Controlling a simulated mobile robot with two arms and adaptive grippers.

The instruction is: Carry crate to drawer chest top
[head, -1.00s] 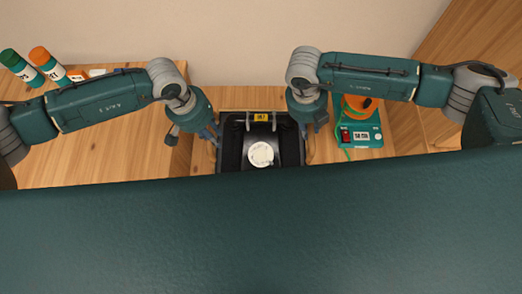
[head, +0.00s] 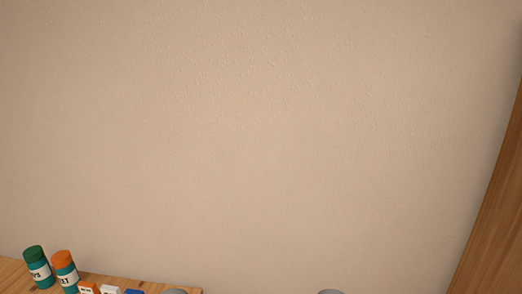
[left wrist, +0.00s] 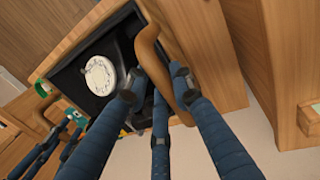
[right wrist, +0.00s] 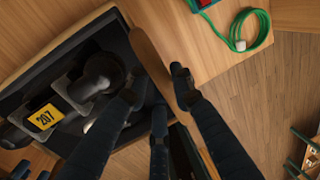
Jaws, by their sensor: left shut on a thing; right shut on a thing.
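The crate shows in the left wrist view as a dark-lined box (left wrist: 68,78) holding a round white dial (left wrist: 100,75). In the right wrist view its dark rim (right wrist: 58,52) surrounds black parts and a yellow "207" label (right wrist: 44,118). My left gripper (left wrist: 153,86) is shut on the crate's brown wooden handle (left wrist: 168,50) on one side. My right gripper (right wrist: 155,86) is shut on the handle on the opposite side (right wrist: 148,50). I cannot tell which wooden piece is the drawer chest.
In the head view, a green-capped bottle (head: 37,267) and an orange-capped bottle (head: 65,270) stand on a wooden surface by the wall (head: 260,140). A green cable (right wrist: 236,28) lies on wood near the right gripper. Wooden floor (right wrist: 250,100) shows beyond it.

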